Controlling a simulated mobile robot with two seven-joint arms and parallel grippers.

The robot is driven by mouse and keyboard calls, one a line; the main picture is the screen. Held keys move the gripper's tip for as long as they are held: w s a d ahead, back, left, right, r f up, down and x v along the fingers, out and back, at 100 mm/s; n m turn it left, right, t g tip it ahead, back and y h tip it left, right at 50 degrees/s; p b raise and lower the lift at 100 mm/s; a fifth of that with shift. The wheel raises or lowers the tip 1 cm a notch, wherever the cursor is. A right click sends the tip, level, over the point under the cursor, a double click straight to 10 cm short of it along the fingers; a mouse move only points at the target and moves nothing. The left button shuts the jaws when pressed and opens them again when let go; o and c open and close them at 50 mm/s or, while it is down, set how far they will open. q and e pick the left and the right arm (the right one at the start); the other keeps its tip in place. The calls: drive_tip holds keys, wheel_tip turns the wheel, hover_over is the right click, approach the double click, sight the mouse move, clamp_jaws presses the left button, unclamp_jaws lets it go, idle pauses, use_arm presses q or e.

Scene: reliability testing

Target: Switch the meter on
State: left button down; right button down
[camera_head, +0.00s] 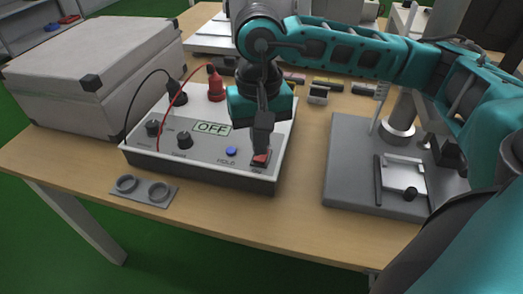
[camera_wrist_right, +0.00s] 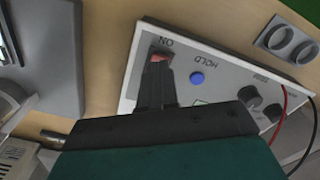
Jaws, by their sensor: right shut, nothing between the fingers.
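The meter (camera_head: 205,158) is a white box with a dark lower edge on the table, and its display (camera_head: 211,129) reads OFF. A red rocker switch (camera_head: 261,158) sits at its front right corner; the switch (camera_wrist_right: 158,58) also shows in the right wrist view beside the letters ON. My right gripper (camera_head: 261,146) is shut and empty, pointing down with its tips at the switch. In the wrist view the fingertips (camera_wrist_right: 159,68) partly cover the switch, and I cannot tell whether they touch it. My left gripper is not in view.
A blue HOLD button (camera_head: 231,151), knobs and red and black leads are on the meter. A grey case (camera_head: 95,75) stands left, a plate with two rings (camera_head: 144,190) lies in front, and a grey stand base (camera_head: 352,165) is right. Small blocks lie behind.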

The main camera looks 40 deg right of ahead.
drive_tip(key=shift+f+b, duration=1.1)
drive_tip(key=shift+b, duration=0.05)
idle(0.7)
drive_tip(key=shift+r+p, duration=2.05)
drive_tip(key=shift+r, duration=1.55)
drive_tip(key=shift+f, duration=0.1)
